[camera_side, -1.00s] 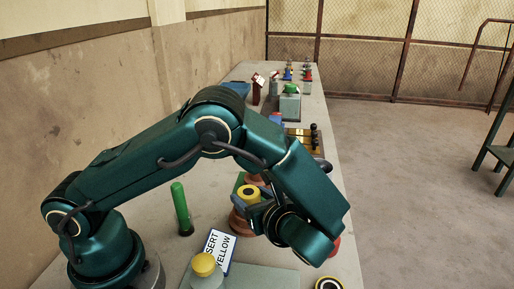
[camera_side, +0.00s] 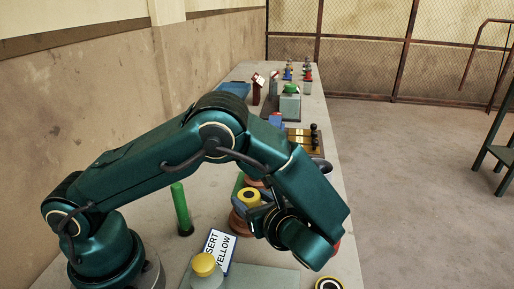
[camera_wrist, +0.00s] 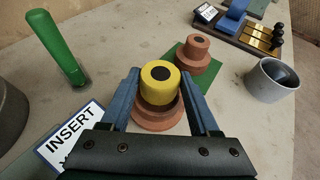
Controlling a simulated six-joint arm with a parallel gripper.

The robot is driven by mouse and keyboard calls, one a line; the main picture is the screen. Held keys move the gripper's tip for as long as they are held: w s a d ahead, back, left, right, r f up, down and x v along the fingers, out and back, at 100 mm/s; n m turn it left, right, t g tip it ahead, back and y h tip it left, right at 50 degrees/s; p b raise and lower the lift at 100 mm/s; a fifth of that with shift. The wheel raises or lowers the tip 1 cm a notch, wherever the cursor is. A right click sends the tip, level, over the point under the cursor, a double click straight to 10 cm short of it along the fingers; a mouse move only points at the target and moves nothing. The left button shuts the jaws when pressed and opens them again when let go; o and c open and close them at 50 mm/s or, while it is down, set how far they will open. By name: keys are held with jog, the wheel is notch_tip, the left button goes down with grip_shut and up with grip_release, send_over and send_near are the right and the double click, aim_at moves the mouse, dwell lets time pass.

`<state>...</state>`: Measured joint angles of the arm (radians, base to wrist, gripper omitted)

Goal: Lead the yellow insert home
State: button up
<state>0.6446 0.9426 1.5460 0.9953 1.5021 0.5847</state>
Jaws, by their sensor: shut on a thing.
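The yellow insert (camera_side: 249,196) is a short cylinder with a dark bore in its top. My gripper (camera_wrist: 159,80) is shut on it, one blue finger on each side, in the wrist view, where the insert (camera_wrist: 153,92) stands about upright. A brown flanged pipe piece (camera_wrist: 143,120) is directly beneath the insert; it also shows in the side view (camera_side: 238,222). The insert's lower end overlaps the pipe's mouth in the picture. I cannot tell how deep it sits. A sign reading "INSERT YELLOW" (camera_side: 221,247) leans in front.
A second brown stepped piece (camera_wrist: 193,54) stands on a green pad (camera_wrist: 205,85) behind. A grey cup (camera_wrist: 271,82) is to the right. A green upright handle (camera_side: 181,208) stands left, and a yellow-domed button (camera_side: 204,264) in front. Bare table lies between the handle and pipe.

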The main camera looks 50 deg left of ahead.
jog(key=shift+f, duration=0.8)
jog(key=o, duration=1.5)
jog(key=shift+c, duration=0.2)
jog(key=shift+d, duration=0.1)
